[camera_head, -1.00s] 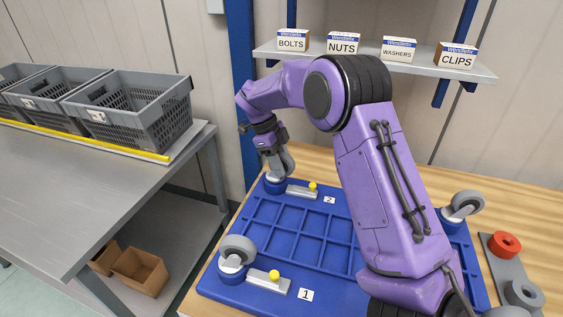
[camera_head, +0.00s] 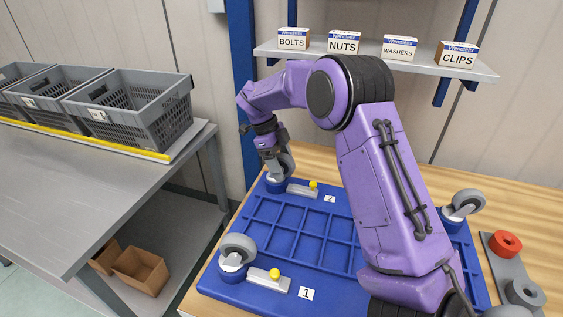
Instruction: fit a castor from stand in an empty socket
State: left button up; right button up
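A blue base plate (camera_head: 258,240) lies on the wooden bench. My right gripper (camera_head: 276,168) is at its far-left corner, at a castor with a grey wheel (camera_head: 288,168) that stands at the blue socket (camera_head: 275,187) by label 2. The fingers are small and partly hidden, so I cannot tell whether they grip this castor or how deep it sits. Another castor (camera_head: 237,247) stands in the near-left socket by label 1. A third castor (camera_head: 466,203) stands in the right-hand socket. My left gripper is out of view.
Yellow-knobbed latches (camera_head: 268,280) sit beside the left sockets. A grey stand (camera_head: 499,258) at right holds a red wheel (camera_head: 505,243) and a grey one (camera_head: 525,292). A shelf (camera_head: 400,63) with small boxes is behind. Grey crates (camera_head: 140,110) stand on the left table.

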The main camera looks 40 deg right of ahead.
jog(key=v, duration=1)
jog(key=shift+r+p, duration=0.25)
jog(key=shift+p, duration=0.05)
jog(key=shift+w, duration=0.15)
